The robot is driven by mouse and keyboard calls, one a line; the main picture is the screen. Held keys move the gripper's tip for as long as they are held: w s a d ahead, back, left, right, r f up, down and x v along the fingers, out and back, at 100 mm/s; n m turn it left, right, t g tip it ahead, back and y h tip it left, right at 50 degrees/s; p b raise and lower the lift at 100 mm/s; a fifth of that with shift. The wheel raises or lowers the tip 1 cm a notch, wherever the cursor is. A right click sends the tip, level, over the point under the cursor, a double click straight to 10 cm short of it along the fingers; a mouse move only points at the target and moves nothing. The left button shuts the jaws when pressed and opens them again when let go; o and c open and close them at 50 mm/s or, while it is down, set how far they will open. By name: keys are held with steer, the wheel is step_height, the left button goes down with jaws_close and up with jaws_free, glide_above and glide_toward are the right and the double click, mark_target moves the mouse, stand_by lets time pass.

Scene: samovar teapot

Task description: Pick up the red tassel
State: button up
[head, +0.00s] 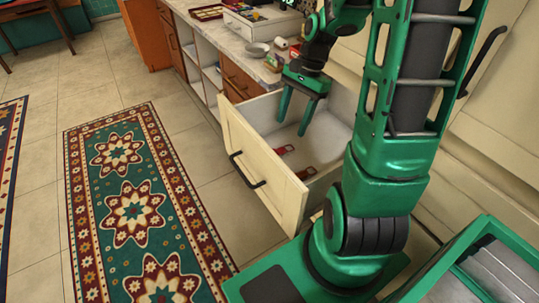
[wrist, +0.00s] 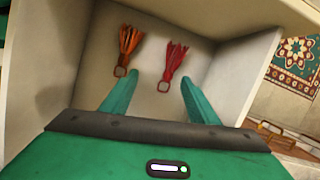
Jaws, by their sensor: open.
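The red tassel (wrist: 174,60) lies on the floor of the open drawer in the wrist view, with its small ring toward my gripper. An orange tassel (wrist: 130,43) lies to its left, apart from it. My gripper (wrist: 160,78) is open and empty, its fingers pointing into the drawer. In the wrist view, the red tassel shows between the two fingertips and beyond them. In the head view my gripper (head: 292,127) hangs over the drawer. Two small reddish things show low in the drawer there, but I cannot tell which is the red tassel.
The drawer's cream front panel (head: 255,160) and side walls surround the tassels closely. A patterned rug (head: 135,205) lies on the tiled floor to the left.

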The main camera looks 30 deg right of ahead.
steer(key=w+f+m+y, duration=0.1)
steer(key=w+f+m, duration=0.1)
steer(key=w+f, duration=0.1)
glide_above(277, 149)
step_height(277, 149, down, 5)
steer(key=shift+d+r, duration=0.1)
steer(key=shift+r, duration=0.05)
steer(key=shift+x, duration=2.65)
steer(key=c, duration=1.1)
